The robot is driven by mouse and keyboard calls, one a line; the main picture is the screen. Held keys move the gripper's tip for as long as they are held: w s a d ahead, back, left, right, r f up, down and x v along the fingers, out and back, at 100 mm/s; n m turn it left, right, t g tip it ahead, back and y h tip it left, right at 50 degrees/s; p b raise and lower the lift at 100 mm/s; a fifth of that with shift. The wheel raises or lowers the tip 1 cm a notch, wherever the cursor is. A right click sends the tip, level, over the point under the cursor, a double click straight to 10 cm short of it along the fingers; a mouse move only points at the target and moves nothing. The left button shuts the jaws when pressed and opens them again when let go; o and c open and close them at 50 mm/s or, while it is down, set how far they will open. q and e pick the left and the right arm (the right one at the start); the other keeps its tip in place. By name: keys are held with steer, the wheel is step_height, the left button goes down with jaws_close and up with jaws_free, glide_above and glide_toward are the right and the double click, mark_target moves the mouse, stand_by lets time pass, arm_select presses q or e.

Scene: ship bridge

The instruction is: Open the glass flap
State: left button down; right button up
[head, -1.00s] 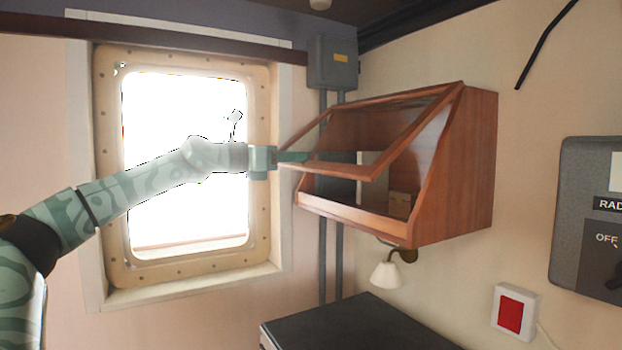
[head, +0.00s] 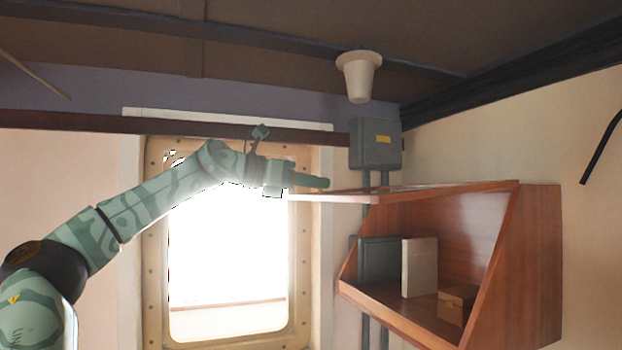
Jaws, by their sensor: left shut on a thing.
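The glass flap (head: 430,191) is a wood-framed panel hinged at the top of a wooden wall cabinet (head: 535,265). It is raised to about level and seen nearly edge-on, so its glass hardly shows. The cabinet front is open below it. My left gripper (head: 310,182) is at the flap's left, free edge, shut on the flap's frame. Its fingertips are partly lost against the edge. My right gripper is not in view.
A grey electrical box (head: 375,144) and a white ceiling lamp (head: 359,78) are near the raised flap. A bright window (head: 228,265) is behind my arm.

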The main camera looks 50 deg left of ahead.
arm_select(q)
steer(key=shift+s+a+r, duration=0.1)
steer(key=shift+s+r, duration=0.1)
steer(key=shift+r, duration=0.45)
steer(key=c, duration=1.5)
jaws_free()
steer(key=shift+w, duration=0.1)
steer(key=shift+o, duration=1)
steer(key=shift+w, duration=0.15)
steer(key=shift+w+d+f, duration=0.2)
steer(key=b+v, duration=0.5)
steer(key=v, duration=1.1)
steer(key=shift+s, duration=0.25)
steer(key=shift+d+f, duration=0.1)
